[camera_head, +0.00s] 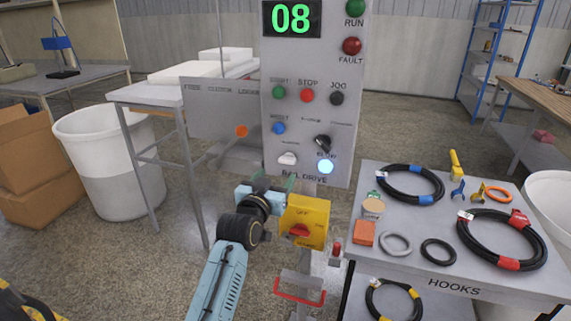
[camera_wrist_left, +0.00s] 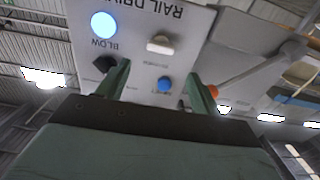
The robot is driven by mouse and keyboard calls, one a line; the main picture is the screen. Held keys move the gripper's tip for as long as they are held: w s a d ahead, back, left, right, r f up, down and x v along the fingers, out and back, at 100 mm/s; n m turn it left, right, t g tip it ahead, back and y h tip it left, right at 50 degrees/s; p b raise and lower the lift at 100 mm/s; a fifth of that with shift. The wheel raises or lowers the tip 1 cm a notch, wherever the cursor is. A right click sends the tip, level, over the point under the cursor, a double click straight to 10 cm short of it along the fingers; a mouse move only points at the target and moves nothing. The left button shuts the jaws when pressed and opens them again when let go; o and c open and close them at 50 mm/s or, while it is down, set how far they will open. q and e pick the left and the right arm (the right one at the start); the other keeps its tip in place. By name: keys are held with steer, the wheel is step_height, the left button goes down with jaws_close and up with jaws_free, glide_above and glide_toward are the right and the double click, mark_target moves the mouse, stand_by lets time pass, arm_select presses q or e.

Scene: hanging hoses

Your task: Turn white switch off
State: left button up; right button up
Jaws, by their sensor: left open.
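The white switch (camera_head: 288,158) is a small knob low on the grey control panel (camera_head: 304,130), above the words "RAIL DRIVE". It also shows in the left wrist view (camera_wrist_left: 160,45), upside down, roughly between the lines of my two fingers and beyond their tips. My left gripper (camera_head: 279,182) is in front of and just below the switch in the head view. Its fingers (camera_wrist_left: 160,78) are open and empty, apart from the switch as far as I can tell. The exact gap to the panel is hard to judge. My right gripper is not in view.
Near the switch are a black rotary knob (camera_head: 322,142), a blue button (camera_head: 278,128) and a lit button (camera_head: 325,167). A yellow box with a red handle (camera_head: 305,222) stands close beside my gripper. A hose table (camera_head: 450,280) is at the right, a white bin (camera_head: 105,150) at the left.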

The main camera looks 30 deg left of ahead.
mark_target(286, 162)
arm_select(q)
steer(key=x, duration=0.9)
steer(key=shift+b, duration=0.35)
steer(key=c, duration=1)
